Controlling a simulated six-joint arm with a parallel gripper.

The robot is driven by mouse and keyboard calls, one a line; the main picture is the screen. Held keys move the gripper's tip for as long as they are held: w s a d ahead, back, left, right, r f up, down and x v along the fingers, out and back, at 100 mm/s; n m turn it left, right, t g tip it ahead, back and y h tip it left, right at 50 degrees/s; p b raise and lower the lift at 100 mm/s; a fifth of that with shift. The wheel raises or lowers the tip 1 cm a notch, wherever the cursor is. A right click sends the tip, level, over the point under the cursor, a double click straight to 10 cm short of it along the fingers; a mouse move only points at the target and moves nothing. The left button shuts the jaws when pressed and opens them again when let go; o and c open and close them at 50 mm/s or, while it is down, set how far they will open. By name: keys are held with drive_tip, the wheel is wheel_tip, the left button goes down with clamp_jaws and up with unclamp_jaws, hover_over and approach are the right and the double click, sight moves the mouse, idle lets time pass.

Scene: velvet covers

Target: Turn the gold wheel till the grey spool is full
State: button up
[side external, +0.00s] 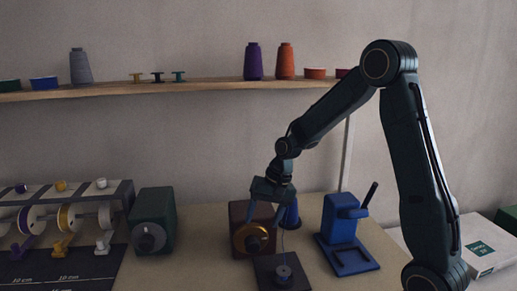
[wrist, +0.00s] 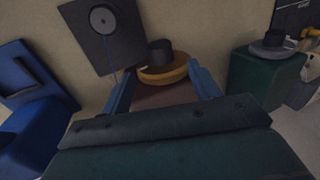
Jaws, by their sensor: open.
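The gold wheel (side external: 246,235) is on the front of a dark brown box (side external: 238,211) and has a dark hub. In the wrist view the wheel (wrist: 175,75) shows between and just beyond my finger tips. My gripper (side external: 262,224) is open and empty, pointing down in front of the box by the wheel; I cannot tell if a finger touches it. A small grey spool (side external: 283,271) sits on a dark square plate (side external: 268,262) in front of the box. The spool also shows in the wrist view (wrist: 103,18). How much thread it holds is too small to tell.
A green box with a grey knob (side external: 150,238) stands left. A rack of spools (side external: 62,215) is far left. A shelf (side external: 190,87) runs above.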

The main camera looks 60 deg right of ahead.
drive_tip(key=shift+v, duration=2.6)
drive_tip(key=g+h, duration=0.1)
drive_tip(key=h, duration=0.5)
approach(251, 241)
drive_tip(key=r, duration=0.1)
drive_tip(key=shift+s+a+r+h, duration=0.1)
drive_tip(key=shift+a+r+h, duration=0.3)
drive_tip(key=shift+a, duration=0.2)
drive_tip(key=shift+s+a+r+h, duration=0.1)
drive_tip(key=shift+a+r+h, duration=0.25)
drive_tip(key=shift+a, duration=0.3)
drive_tip(key=shift+f, duration=0.1)
drive_tip(key=shift+n, duration=0.3)
drive_tip(key=x, duration=1.3)
drive_tip(key=shift+d+f, duration=0.2)
drive_tip(key=shift+f, duration=0.15)
drive_tip(key=c, duration=1)
